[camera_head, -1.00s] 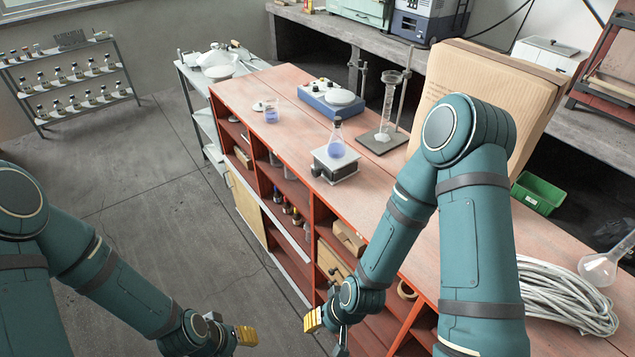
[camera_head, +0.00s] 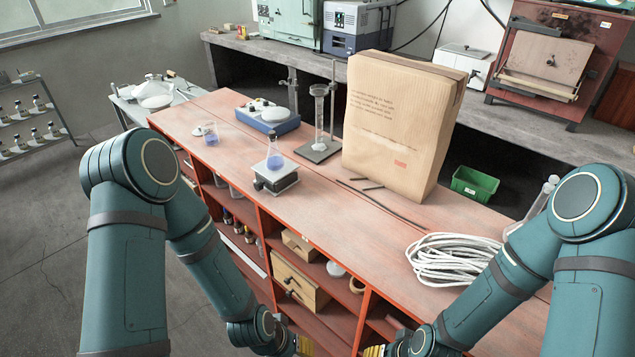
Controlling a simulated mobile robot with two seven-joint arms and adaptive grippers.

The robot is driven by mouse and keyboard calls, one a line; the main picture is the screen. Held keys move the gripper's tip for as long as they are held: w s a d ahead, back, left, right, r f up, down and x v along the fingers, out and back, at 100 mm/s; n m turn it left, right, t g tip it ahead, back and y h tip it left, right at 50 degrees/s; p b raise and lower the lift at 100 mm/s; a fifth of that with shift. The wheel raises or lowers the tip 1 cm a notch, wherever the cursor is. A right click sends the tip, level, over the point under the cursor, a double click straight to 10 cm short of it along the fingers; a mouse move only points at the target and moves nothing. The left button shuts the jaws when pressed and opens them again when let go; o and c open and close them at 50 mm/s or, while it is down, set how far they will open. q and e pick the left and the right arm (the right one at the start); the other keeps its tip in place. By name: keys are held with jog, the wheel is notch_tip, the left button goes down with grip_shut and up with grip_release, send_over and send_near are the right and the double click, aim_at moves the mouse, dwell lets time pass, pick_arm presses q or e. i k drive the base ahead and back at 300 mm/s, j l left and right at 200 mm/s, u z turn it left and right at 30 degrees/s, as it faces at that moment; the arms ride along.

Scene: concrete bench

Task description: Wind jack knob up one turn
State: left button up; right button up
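The lab jack (camera_head: 277,182) is a small, low grey block with a pale top plate on the red bench. A dark knob (camera_head: 258,186) shows on its near left side. A flask of blue liquid (camera_head: 274,161) stands upright on the plate. My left gripper (camera_head: 304,345), with yellow fingertips, is at the bottom edge, below and well apart from the jack. My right gripper (camera_head: 374,350) is to its right, partly cut off by the frame. Neither gripper touches the jack. The gap between the fingers of each is too unclear to judge.
A beaker (camera_head: 210,134), a blue stirrer (camera_head: 268,118) and a stand with a glass column (camera_head: 319,145) are behind the jack. A large paper bag (camera_head: 400,125) and coiled cable (camera_head: 455,258) are to the right. Shelves with wooden boxes (camera_head: 298,280) lie below the benchtop.

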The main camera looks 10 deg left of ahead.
aim_at(259, 185)
jog(key=z, duration=1.6)
jog(key=j+z, duration=0.1)
jog(key=z, duration=0.8)
jog(key=k+j+z, duration=0.1)
jog(key=z, duration=0.35)
jog(key=k+j, duration=0.85)
jog(key=j, duration=0.15)
jog(key=k+j, duration=0.8)
jog(key=j, duration=0.15)
jog(key=k+j, duration=0.85)
jog(key=j, duration=0.15)
